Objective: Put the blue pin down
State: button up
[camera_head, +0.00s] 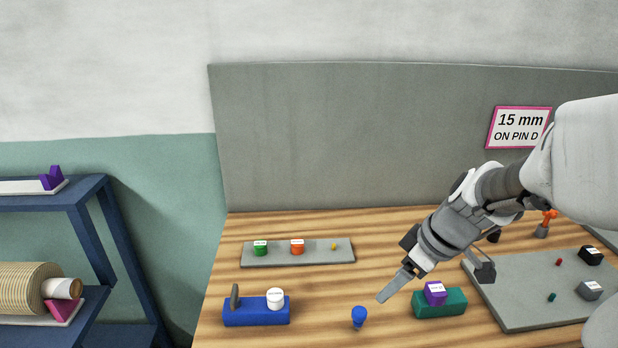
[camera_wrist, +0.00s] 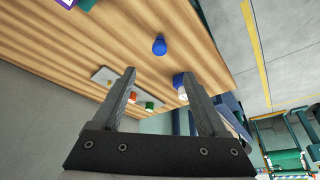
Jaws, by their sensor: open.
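The blue pin (camera_head: 359,317) stands on the wooden table (camera_head: 320,290) near its front, with nothing around it. It also shows in the wrist view (camera_wrist: 159,46), beyond the fingertips and roughly centred between them. My gripper (camera_head: 432,284) is open and empty, up and to the right of the pin in the head view. In the wrist view, my gripper (camera_wrist: 158,75) has its two fingers wide apart with a clear gap to the pin.
A blue block (camera_head: 255,316) with a grey peg and white cap is left of the pin. A green block (camera_head: 455,305) bearing a purple piece is to its right. A grey strip (camera_head: 270,261) with small parts lies behind; a grey board (camera_head: 520,315) is at right.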

aim_at(362, 312)
jog(key=b+x, duration=0.2)
jog(key=x, duration=1.5)
grip_shut()
